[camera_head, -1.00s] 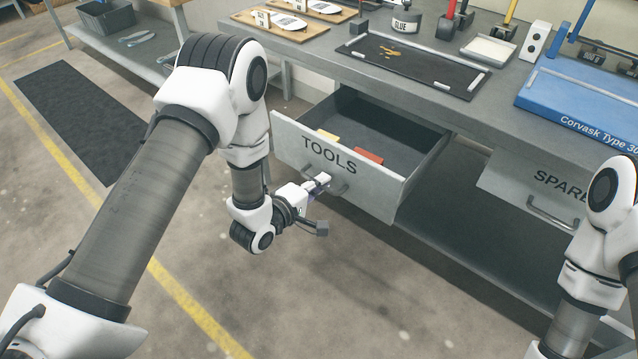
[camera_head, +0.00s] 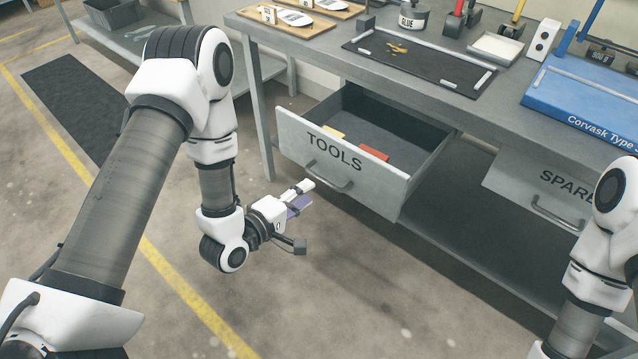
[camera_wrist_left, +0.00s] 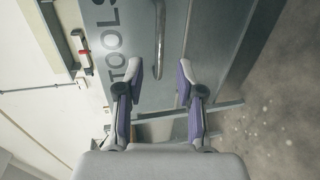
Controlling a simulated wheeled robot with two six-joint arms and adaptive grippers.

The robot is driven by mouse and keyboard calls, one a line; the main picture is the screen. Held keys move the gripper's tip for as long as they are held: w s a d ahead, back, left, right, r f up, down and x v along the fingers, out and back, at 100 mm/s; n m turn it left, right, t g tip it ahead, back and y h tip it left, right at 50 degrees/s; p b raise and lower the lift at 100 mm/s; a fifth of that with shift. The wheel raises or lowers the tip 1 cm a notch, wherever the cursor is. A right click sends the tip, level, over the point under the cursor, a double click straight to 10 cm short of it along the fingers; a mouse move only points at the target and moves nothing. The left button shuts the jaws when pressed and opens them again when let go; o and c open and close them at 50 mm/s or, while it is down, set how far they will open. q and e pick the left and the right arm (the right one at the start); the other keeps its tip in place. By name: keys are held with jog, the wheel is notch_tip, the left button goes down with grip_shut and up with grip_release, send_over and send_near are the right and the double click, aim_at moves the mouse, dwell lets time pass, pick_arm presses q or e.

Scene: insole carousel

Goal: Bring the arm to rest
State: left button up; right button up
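My left gripper (camera_head: 303,193) is in front of the open TOOLS drawer, apart from its handle. In the left wrist view its two fingers (camera_wrist_left: 160,85) are spread with nothing between them, and the drawer handle (camera_wrist_left: 160,40) shows beyond the tips. The TOOLS drawer (camera_head: 385,192) stands pulled out of the bench, with a yellow item (camera_head: 334,132) and a red item (camera_head: 374,153) inside. Its handle (camera_head: 330,179) is free. My right arm shows at the right edge of the head view; its gripper is out of view.
The grey bench (camera_head: 310,45) holds a black mat (camera_head: 420,62), a GLUE pot (camera_head: 412,18) and a blue Corvask machine (camera_head: 575,105). A SPARE drawer (camera_head: 520,182) is right of the open drawer.

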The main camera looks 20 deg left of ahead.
pick_arm(q)
jog(key=v, duration=0.4)
jog(key=shift+s, duration=0.15)
jog(key=s+a+f+m+g+y+p, duration=0.1)
jog(key=s+f+m+g+p, duration=0.2)
jog(key=s, duration=0.4)
jog(key=s+f+m+g+y+p, duration=0.2)
jog(key=s+m+g+p, duration=0.2)
jog(key=s+m+g, duration=0.2)
jog(key=s+a+f+m+g+y+p, duration=0.1)
jog(key=s+f+m+g+y+p, duration=0.1)
jog(key=s, duration=0.7)
jog(key=f+m+g+p, duration=0.1)
jog(key=m+g, duration=0.1)
jog(key=g, duration=0.1)
jog(key=shift+a+f+m+g, duration=0.3)
jog(key=shift+a+f, duration=0.05)
